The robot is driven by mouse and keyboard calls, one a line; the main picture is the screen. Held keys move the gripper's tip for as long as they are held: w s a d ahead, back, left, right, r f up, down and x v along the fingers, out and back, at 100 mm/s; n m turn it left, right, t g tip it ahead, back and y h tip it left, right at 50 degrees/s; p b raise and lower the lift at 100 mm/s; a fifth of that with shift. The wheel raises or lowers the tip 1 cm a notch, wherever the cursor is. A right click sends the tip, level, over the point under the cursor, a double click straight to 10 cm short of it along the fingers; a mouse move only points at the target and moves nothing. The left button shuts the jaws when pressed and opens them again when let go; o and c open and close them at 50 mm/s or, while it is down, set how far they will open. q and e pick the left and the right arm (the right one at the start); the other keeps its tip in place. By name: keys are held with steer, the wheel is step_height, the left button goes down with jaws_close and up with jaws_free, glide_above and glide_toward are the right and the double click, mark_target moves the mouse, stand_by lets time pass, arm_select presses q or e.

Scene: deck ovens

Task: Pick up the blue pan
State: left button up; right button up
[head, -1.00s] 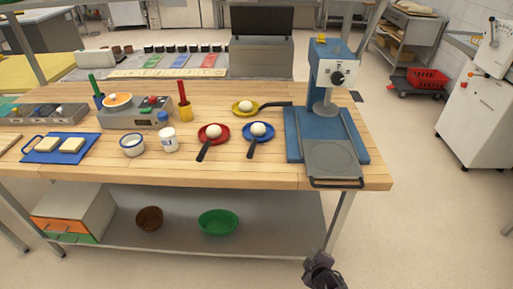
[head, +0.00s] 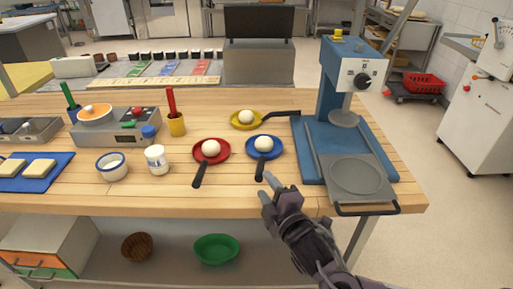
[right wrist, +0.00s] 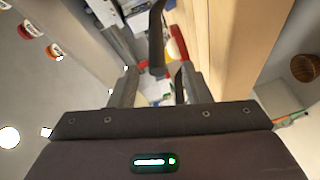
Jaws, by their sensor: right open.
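The blue pan (head: 277,151) lies on the wooden table with a white ball (head: 263,143) in it. Its dark handle (head: 260,172) points toward the table's front edge. My right gripper (head: 268,188) is open and empty, at the front of the table close to the end of that handle. In the right wrist view, a dark handle (right wrist: 156,40) shows ahead between the open fingers (right wrist: 157,88); I cannot tell for sure which pan it belongs to. My left gripper is out of view.
The red pan (head: 223,155) with a white ball lies just left, and the yellow pan (head: 236,124) lies behind. A blue press (head: 312,150) with a grey plate stands close on the right. A white jar (head: 156,160) and a bowl (head: 112,167) stand further left.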

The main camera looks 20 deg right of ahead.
mark_target(258, 171)
steer(key=shift+w+r, duration=0.15)
steer(key=shift+w, duration=0.3)
steer(key=shift+w+a+r+p, duration=0.15)
steer(key=shift+w+p, duration=0.3)
steer(key=shift+w, duration=0.7)
steer(key=w, duration=0.2)
steer(key=shift+w+a+f+p, duration=0.2)
steer(key=shift+w+p, duration=0.1)
steer(key=shift+w, duration=0.1)
steer(key=shift+w+f, duration=0.2)
steer(key=shift+w, duration=0.35)
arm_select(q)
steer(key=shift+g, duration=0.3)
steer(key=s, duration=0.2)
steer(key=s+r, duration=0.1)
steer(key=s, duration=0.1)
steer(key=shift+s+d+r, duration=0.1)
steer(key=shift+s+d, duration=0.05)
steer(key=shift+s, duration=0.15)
arm_select(e)
jaws_close()
steer(key=shift+r, duration=0.1)
